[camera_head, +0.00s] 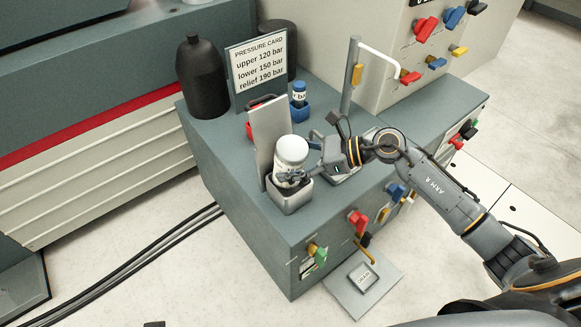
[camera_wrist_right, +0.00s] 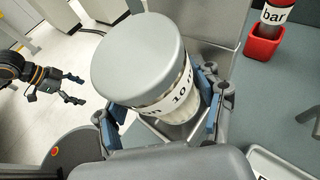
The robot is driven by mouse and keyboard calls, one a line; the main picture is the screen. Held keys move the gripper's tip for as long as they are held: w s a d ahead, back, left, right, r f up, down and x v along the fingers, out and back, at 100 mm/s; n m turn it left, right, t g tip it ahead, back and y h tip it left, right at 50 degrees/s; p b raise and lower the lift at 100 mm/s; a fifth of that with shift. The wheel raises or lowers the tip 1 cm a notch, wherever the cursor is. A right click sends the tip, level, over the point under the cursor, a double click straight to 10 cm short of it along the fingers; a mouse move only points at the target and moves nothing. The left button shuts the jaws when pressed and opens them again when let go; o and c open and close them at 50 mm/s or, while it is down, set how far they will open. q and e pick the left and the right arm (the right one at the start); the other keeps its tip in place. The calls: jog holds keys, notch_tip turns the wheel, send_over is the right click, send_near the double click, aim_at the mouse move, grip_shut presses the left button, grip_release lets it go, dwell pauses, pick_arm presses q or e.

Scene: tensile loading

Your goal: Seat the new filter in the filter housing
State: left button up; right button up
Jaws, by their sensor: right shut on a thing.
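The new filter (camera_head: 292,150) is a white cylinder with a light cap. My right gripper (camera_head: 291,178) is shut around its lower body. In the right wrist view the filter (camera_wrist_right: 140,62) has a grey cap and a printed band, with a fingertip of the right gripper (camera_wrist_right: 165,115) on each side. The filter housing (camera_head: 289,203) is a grey square cup directly below the filter, on the bench corner. The filter's lower end is at the housing's mouth; fingers hide how deep it sits. My left gripper (camera_wrist_right: 76,88) shows apart at the left, open and empty.
A grey upright plate (camera_head: 266,135) stands close behind the housing. A blue holder (camera_head: 300,108) and a red holder (camera_wrist_right: 263,45) carry labelled cylinders. A black bottle (camera_head: 203,80), pressure card (camera_head: 262,65) and a post with a white handle (camera_head: 350,75) stand farther back.

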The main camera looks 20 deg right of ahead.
jog(key=shift+s+d+f, duration=0.1)
jog(key=shift+s+f, duration=0.1)
jog(key=shift+f, duration=1.05)
jog(key=o, duration=1.4)
jog(key=shift+f, duration=0.1)
jog(key=shift+w, duration=0.15)
jog(key=shift+r, duration=0.3)
jog(key=shift+d, duration=0.1)
jog(key=v, duration=1.2)
jog(key=shift+r, duration=0.3)
jog(key=shift+w+a, duration=0.15)
jog(key=shift+a, duration=0.1)
